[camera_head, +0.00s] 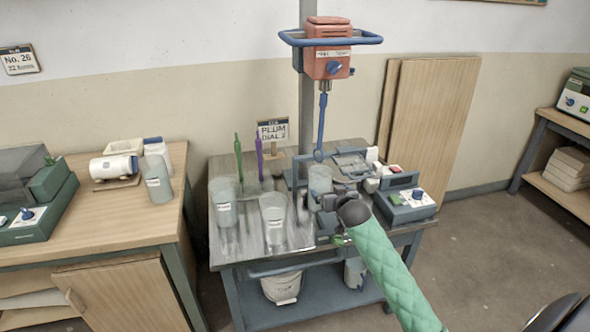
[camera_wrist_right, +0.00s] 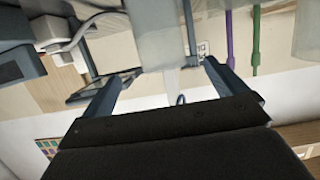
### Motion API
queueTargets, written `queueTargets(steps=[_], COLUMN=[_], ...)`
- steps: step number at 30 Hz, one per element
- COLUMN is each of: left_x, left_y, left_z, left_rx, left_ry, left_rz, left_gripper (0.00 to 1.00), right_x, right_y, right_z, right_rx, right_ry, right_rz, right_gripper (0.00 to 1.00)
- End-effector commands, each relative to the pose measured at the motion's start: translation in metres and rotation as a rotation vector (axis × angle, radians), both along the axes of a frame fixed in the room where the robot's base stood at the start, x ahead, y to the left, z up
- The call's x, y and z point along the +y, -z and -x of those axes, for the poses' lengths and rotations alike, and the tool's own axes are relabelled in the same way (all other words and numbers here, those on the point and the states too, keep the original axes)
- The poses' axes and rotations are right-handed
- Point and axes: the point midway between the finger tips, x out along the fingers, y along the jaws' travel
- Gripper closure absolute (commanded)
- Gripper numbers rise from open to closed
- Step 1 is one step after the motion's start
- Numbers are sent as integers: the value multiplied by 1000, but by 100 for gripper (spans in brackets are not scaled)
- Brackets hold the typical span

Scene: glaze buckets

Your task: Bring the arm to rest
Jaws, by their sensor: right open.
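My right arm, in a green quilted sleeve, reaches in from the lower right of the head view. Its dark right gripper (camera_head: 328,197) is at a translucent grey bucket (camera_head: 320,179) under the mixer. In the right wrist view the two fingers of the gripper (camera_wrist_right: 163,80) stand wide apart, with the grey bucket (camera_wrist_right: 168,38) beyond and between them. I cannot tell whether the fingers touch it. The orange mixer (camera_head: 327,50) hangs above on a post, its blue shaft ending over the bucket. My left gripper is not in view.
Two more translucent buckets (camera_head: 273,218) stand left on the metal cart (camera_head: 243,247). Green and purple stirrers (camera_head: 259,155) stand behind them. A scale-like box (camera_head: 405,200) is right of the gripper. A wooden bench (camera_head: 95,220) is at the left; open floor (camera_head: 480,240) lies right.

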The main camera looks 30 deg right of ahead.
Motion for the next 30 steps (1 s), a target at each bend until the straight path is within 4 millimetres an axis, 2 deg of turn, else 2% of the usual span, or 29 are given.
queueTargets(steps=[8, 12, 15, 17, 20, 26, 30], left_x=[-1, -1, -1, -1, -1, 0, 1], left_y=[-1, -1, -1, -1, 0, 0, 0], left_z=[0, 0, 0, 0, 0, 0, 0], left_rx=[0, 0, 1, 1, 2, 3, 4], left_ry=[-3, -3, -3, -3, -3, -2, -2], left_rz=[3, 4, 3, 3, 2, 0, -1], left_gripper=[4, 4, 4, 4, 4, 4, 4], right_x=[-1, -6, 3, 19, 62, 147, 204], right_y=[4, 21, 21, 21, 26, 63, 91], right_z=[1, 12, 27, 38, 62, 131, 189], right_rx=[31, 158, 265, 327, 433, 619, 727], right_ry=[-3, 8, 2, -18, -70, -187, -271], right_rz=[31, 80, 124, 149, 173, 173, 143], right_gripper=[3, 3, 3, 3, 3, 3, 3])
